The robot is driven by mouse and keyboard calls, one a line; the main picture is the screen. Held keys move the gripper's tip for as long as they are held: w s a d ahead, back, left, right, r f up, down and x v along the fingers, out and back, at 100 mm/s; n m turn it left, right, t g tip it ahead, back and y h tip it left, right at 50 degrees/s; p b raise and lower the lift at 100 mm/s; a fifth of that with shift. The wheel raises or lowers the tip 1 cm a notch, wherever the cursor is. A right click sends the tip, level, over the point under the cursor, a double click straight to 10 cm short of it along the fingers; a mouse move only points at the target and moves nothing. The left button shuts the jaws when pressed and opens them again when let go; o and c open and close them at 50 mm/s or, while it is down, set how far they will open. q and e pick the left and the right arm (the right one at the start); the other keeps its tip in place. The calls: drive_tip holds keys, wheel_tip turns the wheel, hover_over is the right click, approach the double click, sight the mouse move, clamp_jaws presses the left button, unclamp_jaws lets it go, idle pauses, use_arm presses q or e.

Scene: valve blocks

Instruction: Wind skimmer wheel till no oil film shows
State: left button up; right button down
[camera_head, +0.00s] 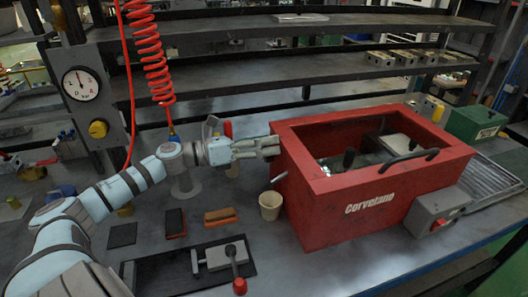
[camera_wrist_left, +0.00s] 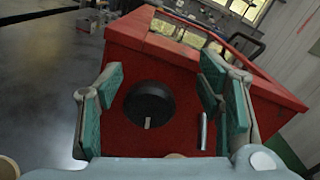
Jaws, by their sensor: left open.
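A red tank (camera_head: 375,196) labelled "Corvetane" stands on the bench at centre right, open on top. A dark round wheel (camera_wrist_left: 149,104) with a small pale mark sits on its red end wall in the left wrist view; in the head view this wheel is hidden. My left gripper (camera_head: 272,147) is open at the tank's left end. In the left wrist view its fingers (camera_wrist_left: 160,85) stand either side of the wheel with visible gaps. Yellowish patches (camera_wrist_left: 190,37) show in the tank's top opening; I cannot tell whether they are oil film. My right gripper is out of view.
A beige cup (camera_head: 270,206) stands close by the tank's left end. A short metal rod (camera_wrist_left: 204,131) is right of the wheel. Brushes (camera_head: 220,216) and a black tray with a clamp (camera_head: 221,258) lie in front. A gauge post (camera_head: 84,88) and red coiled hose (camera_head: 150,55) are behind.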

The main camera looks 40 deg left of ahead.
use_arm(q)
wheel_tip(320, 180, up, 7)
drive_tip(key=shift+s+d, duration=0.1)
idle(0.5)
